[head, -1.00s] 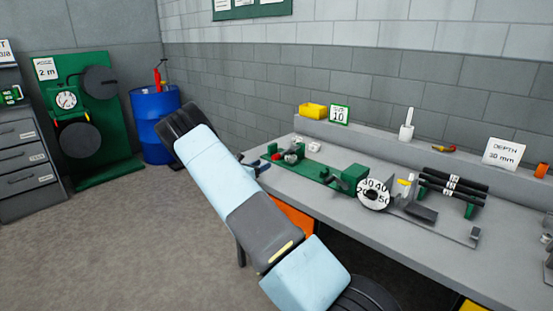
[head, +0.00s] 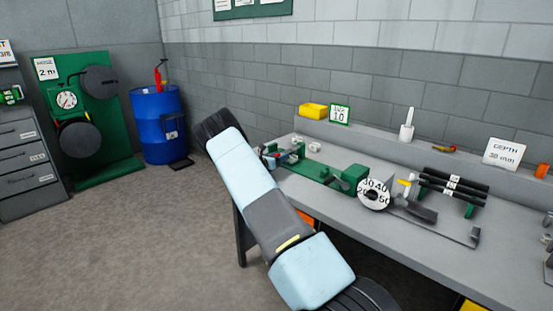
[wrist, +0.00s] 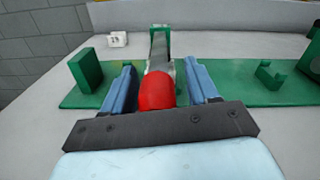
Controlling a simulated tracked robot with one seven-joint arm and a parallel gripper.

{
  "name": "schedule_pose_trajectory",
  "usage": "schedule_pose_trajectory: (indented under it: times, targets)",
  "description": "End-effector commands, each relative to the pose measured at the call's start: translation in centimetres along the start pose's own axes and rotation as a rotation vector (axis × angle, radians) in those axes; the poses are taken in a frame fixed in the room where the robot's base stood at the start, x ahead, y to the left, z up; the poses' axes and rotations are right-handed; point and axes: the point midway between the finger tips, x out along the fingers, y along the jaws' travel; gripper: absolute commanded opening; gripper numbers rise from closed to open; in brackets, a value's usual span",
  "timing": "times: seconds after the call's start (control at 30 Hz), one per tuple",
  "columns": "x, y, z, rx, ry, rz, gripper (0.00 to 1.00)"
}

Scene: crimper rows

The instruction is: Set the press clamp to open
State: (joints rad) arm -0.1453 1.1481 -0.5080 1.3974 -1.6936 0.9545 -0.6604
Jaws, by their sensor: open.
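The press clamp shows in the wrist view as a grey lever (wrist: 160,48) with a rounded red grip (wrist: 156,91), set at a green bracket (wrist: 161,30) on a long green base plate (wrist: 235,78). My gripper (wrist: 160,68) is open, with one blue finger on each side of the red grip. I cannot tell whether either finger touches it. In the head view my gripper (head: 282,158) is at the left end of the green base (head: 322,174) on the bench, and my arm partly hides the clamp there.
On the bench (head: 430,240), a numbered white dial (head: 374,194) and a rack of black rods (head: 452,188) stand right of the clamp. A yellow bin (head: 312,111) and a white depth card (head: 505,154) are on the back ledge.

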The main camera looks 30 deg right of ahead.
Motion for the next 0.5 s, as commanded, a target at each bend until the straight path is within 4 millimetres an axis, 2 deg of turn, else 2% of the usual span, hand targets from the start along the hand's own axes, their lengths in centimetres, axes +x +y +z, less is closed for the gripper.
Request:
schedule_pose_trajectory:
  times: [0.2,0.5]
  targets:
    - [0.02,-0.02,-0.02,0.000,0.000,0.000,0.57]
    - [0.04,-0.06,-0.02,0.000,0.000,-0.001,0.28]
